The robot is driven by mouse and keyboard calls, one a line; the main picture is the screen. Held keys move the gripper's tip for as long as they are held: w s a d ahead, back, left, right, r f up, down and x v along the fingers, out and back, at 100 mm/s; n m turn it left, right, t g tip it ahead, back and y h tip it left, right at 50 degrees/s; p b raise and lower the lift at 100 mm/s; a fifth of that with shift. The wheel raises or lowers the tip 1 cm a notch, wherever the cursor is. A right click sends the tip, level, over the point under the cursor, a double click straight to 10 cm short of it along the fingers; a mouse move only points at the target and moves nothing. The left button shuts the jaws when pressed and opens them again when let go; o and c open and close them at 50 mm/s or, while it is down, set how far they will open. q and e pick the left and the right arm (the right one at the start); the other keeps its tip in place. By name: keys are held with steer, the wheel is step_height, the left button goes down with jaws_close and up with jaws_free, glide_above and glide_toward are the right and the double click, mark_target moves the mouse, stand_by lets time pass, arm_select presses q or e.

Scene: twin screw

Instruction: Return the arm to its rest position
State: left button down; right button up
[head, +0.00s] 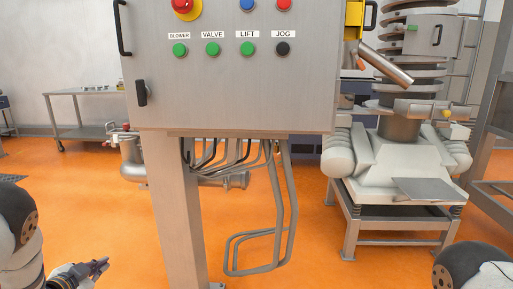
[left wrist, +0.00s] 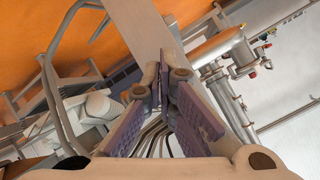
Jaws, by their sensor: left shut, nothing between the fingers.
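My left gripper (head: 102,264) shows at the lower left of the head view, low and in front of the control panel's post. In the left wrist view its purple-padded fingers (left wrist: 160,88) meet at the tips, with nothing between them. My left arm comes in at the lower left edge. Part of my right arm (head: 472,268) shows at the lower right edge of the head view; its gripper is out of the picture.
A grey control panel (head: 235,95) on a post (head: 178,215) stands straight ahead, with bent pipes (head: 290,210) below it. A vibrating machine (head: 400,165) on a frame stands right. A steel table (head: 85,105) stands back left. Orange floor (head: 110,205) is clear at left.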

arm_select(q)
steer(key=s+d+f+n+g, duration=0.25)
steer(key=s+d+f, duration=0.35)
steer(key=s, duration=0.4)
steer(key=s+d+f+n+g, duration=0.2)
steer(key=s+d+f+g, duration=0.4)
steer(key=s, duration=0.5)
steer(key=s+d+n+g, duration=0.1)
steer(key=s+d+g, duration=0.2)
steer(key=s, duration=1)
steer(key=s+d+r+n+g, duration=0.1)
steer(key=s+d+g, duration=0.2)
steer(key=s, duration=1.1)
steer(key=d, duration=0.2)
steer(key=shift+s+d+g+h+p, duration=0.25)
steer(key=shift+d+g+h+p, duration=0.05)
steer(key=shift+d+g+p, duration=0.1)
steer(key=shift+w, duration=0.1)
